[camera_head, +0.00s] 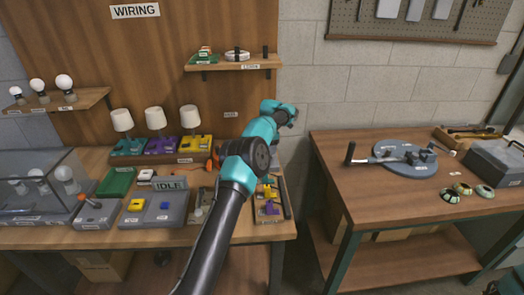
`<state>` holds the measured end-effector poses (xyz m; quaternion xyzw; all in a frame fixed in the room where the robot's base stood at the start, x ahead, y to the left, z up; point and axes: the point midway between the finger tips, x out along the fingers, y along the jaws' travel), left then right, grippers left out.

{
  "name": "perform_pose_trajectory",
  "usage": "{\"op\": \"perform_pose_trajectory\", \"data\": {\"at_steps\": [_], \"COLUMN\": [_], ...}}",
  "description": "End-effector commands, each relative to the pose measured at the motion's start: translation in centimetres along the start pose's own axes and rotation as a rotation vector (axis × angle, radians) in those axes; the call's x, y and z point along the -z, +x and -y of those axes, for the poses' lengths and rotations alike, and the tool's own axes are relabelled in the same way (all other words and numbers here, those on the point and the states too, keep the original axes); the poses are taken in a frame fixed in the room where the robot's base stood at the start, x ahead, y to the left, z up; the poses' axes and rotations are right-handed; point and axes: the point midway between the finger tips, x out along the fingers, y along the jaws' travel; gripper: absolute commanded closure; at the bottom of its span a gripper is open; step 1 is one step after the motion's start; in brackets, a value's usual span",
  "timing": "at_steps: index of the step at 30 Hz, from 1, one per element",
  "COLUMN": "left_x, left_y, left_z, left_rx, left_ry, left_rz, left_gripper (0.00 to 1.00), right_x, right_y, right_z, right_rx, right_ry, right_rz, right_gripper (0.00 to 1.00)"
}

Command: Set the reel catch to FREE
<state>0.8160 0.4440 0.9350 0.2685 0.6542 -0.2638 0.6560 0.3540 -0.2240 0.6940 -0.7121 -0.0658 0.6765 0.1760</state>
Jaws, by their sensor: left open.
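My left arm rises from the bottom edge across the middle, and its wrist end with the left gripper (287,114) is in front of the wall, right of the wooden panel. The gripper is small and partly turned away; nothing shows held in it. A white spool-like reel (237,55) sits on the upper shelf beside a black upright piece. I cannot make out a catch or the word FREE anywhere. A round grey-blue base with a bar and a black upright handle (404,160) is on the right bench. My right gripper is not in view.
My arm hides part of this bench. A grey toolbox (497,162) stands right. The right bench's front is clear.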

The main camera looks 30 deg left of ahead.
Motion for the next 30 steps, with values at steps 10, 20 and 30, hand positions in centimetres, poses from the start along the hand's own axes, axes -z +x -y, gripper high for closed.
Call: {"op": "perform_pose_trajectory", "data": {"at_steps": [10, 20, 30], "left_x": [-1.2, -1.2, -1.2], "left_y": [1.9, 1.9, 1.9], "left_z": [0.3, 0.3, 0.3], "left_rx": [-0.002, -0.001, -0.001], "left_ry": [0.013, 0.013, 0.013], "left_rz": [0.001, 0.001, 0.001], "left_gripper": [0.44, 0.59, 0.92], "right_x": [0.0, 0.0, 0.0], "right_y": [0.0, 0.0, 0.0], "right_z": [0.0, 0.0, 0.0], "right_rx": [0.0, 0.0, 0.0], "right_ry": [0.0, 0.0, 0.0], "right_rz": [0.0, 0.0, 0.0], "right_gripper": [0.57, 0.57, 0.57]}}
